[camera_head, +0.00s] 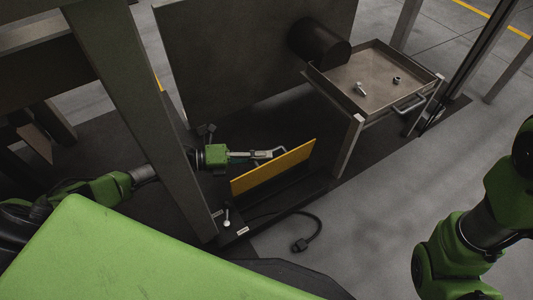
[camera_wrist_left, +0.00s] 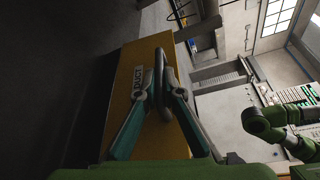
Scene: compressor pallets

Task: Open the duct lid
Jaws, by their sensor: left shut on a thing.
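The duct lid (camera_head: 273,169) is a yellow panel. It stands steeply tilted up on its long edge beside the dark base in the head view. In the left wrist view the lid (camera_wrist_left: 126,72) fills the middle and bears a DUCT label (camera_wrist_left: 138,83). My left gripper (camera_head: 268,154) is at the lid's far side, shut on the lid's handle (camera_head: 281,149). In the left wrist view its fingers (camera_wrist_left: 161,90) close around the dark handle (camera_wrist_left: 161,62). My right arm shows at the lower right of the head view, but its gripper is out of view.
A metal tray (camera_head: 424,81) with a bolt (camera_head: 360,88) and a nut (camera_head: 396,80) stands at the upper right. A dark upright post (camera_head: 140,110) is close to my left arm. A black cable with a plug (camera_head: 299,245) lies on the floor, which is clear around it.

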